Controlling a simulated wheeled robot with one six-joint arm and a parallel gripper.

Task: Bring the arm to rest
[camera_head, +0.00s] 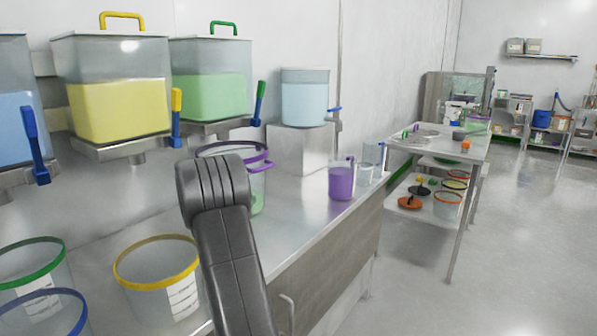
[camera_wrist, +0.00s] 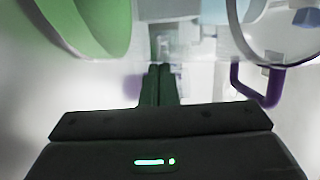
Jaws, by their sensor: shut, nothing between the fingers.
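My gripper (camera_wrist: 159,84) shows in the wrist view with its two dark fingers together and nothing between them. In the head view my arm rises from the bottom and bends over the bench, and the gripper is hidden. A clear bucket with a purple rim (camera_head: 264,157) stands just behind my arm and is partly hidden by it. In the wrist view a green rounded surface (camera_wrist: 85,25) is at the upper left, and a purple handle (camera_wrist: 262,92) is to the right of the fingers.
Hoppers with yellow (camera_head: 118,110) and green (camera_head: 211,95) contents hang above the bench (camera_head: 290,225). A yellow-rimmed bucket (camera_head: 150,275) is left of my arm. A purple jug (camera_head: 341,181) stands to the right.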

